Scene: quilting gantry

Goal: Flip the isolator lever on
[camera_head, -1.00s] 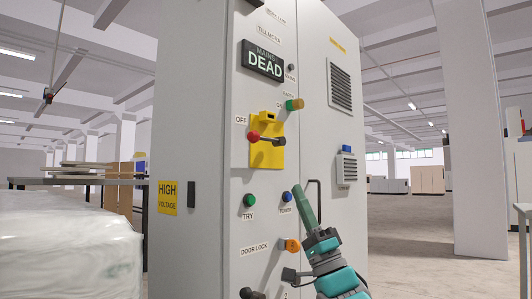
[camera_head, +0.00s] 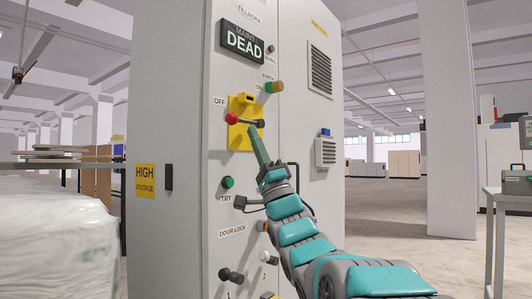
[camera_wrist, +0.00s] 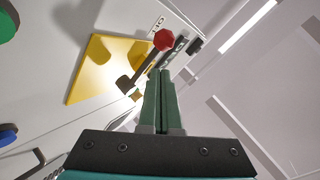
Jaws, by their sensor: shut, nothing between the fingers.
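The isolator lever has a red knob (camera_head: 232,119) on a dark shaft, mounted on a yellow plate (camera_head: 240,139) on the grey cabinet front. The knob lies to the left, beside the OFF label (camera_head: 219,102). My gripper (camera_head: 253,130) is shut and empty, its green fingers pointing up at the plate just below the shaft's right part. In the wrist view the fingertips (camera_wrist: 159,74) are close beside the dark shaft, with the red knob (camera_wrist: 164,39) beyond them. I cannot tell whether they touch the shaft.
A green TRY button (camera_head: 228,183) and DOOR LOCK controls are below.

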